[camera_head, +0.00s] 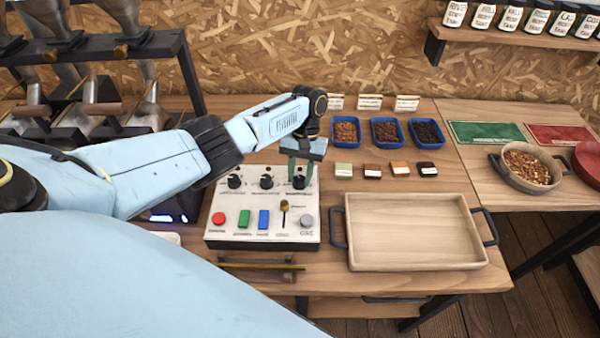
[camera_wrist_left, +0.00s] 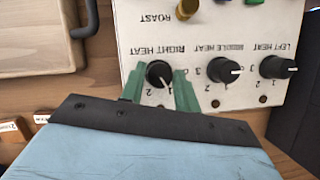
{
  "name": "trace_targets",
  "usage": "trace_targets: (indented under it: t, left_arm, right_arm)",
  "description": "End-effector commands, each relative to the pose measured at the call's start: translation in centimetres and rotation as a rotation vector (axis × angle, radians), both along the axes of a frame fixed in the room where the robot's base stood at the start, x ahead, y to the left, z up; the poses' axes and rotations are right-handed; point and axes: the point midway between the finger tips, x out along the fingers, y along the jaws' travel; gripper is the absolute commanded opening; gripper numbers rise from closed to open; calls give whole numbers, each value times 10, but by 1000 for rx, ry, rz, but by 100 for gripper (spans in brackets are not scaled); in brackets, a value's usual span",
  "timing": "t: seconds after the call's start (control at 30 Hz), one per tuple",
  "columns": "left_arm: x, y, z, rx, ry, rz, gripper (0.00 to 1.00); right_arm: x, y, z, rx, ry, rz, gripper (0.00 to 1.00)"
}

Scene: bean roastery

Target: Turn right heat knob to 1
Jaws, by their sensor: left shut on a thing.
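The white control box (camera_head: 262,231) has three black heat knobs along its far edge. The right heat knob (camera_head: 299,182) also shows in the wrist view (camera_wrist_left: 158,73), where its white pointer line slants toward the mark 1. My left gripper (camera_head: 302,170) reaches down from above, with its green fingers on either side of this knob, shut on it. The middle heat knob (camera_wrist_left: 223,70) and left heat knob (camera_wrist_left: 277,67) stand beside it, clear of the fingers. My right gripper is out of view.
A wooden tray (camera_head: 415,262) with dark handles stands right of the box. Blue bean trays (camera_head: 346,146) and small colored blocks (camera_head: 372,170) lie behind it. A dark metal rack (camera_head: 120,50) stands at the left.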

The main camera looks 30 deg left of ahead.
Motion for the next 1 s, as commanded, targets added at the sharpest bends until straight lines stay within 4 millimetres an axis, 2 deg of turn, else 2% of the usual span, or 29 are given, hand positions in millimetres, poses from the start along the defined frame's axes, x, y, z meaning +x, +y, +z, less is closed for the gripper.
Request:
trace_targets:
  t: [0.07,0.1,0.23,0.5,0.63,0.77,1.0]
  left_arm:
    - [0,0,0,1,-1,1,9]
    - [0,0,0,1,-1,1,35]
    - [0,0,0,1,-1,1,52]
    - [0,0,0,0,0,1,53]
    - [4,1,8,0,-1,1,53]
    - [12,3,29,-1,-4,3,53]
    - [33,9,80,0,-5,2,53]
  right_arm:
    - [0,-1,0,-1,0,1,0]
    - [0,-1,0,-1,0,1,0]
    - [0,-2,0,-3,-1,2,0]
    - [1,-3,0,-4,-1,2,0]
    - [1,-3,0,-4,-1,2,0]
    - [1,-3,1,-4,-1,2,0]
    - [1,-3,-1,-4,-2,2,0]
